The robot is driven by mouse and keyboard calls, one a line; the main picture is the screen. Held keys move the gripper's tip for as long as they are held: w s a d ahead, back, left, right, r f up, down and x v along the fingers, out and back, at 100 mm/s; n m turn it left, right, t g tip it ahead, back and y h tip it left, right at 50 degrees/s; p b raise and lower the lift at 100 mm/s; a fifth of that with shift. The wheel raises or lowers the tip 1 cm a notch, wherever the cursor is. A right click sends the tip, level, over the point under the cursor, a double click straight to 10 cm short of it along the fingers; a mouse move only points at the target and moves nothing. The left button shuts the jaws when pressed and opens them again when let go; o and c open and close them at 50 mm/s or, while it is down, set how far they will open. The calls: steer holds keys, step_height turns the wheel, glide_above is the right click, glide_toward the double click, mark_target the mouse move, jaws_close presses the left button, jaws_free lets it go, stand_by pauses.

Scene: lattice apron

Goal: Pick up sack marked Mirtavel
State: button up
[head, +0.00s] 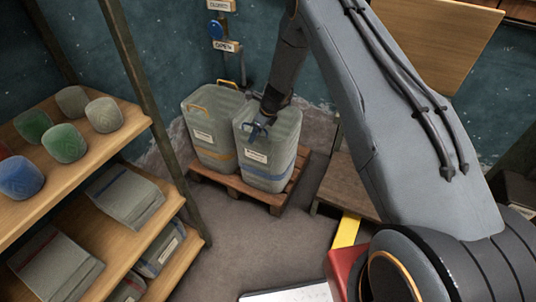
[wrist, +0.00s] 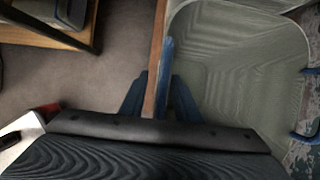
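Two grey-green sacks stand upright side by side on a wooden pallet (head: 233,181). The right sack (head: 277,146) has a blue band, and the left sack (head: 214,155) has an orange band and orange handles. Both carry white labels, too small to read, so I cannot tell which says Mirtavel. My gripper (head: 258,128) is at the top front of the blue-banded sack. In the wrist view my gripper (wrist: 160,97) has its fingers apart, close to a blue handle (wrist: 167,58) on that sack's (wrist: 235,70) edge. I cannot tell whether they touch it.
A wooden shelf (head: 95,115) at left bears several rounded coloured things, with flat grey sacks (head: 125,194) below. A low wooden platform (head: 348,187) stands right of the pallet. The wall behind is close. Grey floor (head: 255,245) is clear in front.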

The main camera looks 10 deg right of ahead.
steer(key=shift+w+a+f, duration=0.1)
steer(key=shift+a+f, duration=0.05)
steer(key=shift+f, duration=0.3)
jaws_close()
steer(key=shift+r, duration=0.1)
stand_by(1.0)
